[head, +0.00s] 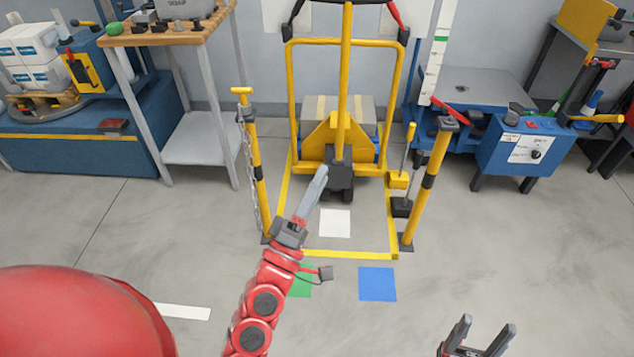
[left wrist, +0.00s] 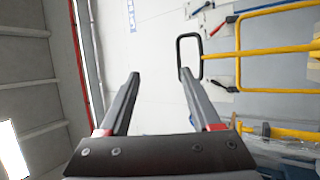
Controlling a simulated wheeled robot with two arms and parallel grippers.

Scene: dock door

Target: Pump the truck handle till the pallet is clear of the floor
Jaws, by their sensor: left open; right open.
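The yellow truck (head: 322,142) stands at the back middle, with its upright yellow handle shaft (head: 345,65) rising out of the head view's top edge. In the left wrist view the handle's black grip loop (left wrist: 181,56) lies just beyond the fingertips. A grey load with yellow stripes (head: 368,112) sits behind the truck. The pallet under it is mostly hidden, and I cannot tell whether it touches the floor. My left gripper (head: 322,172) is open and empty, in front of the truck in the head view. My right gripper (head: 488,328) is open and empty at the lower right.
Yellow posts stand left (head: 258,170) and right (head: 430,180) of the truck, the left one with a chain. A wooden-topped table (head: 160,38) is at left, a blue bench (head: 515,145) at right. The front floor is clear, with coloured patches.

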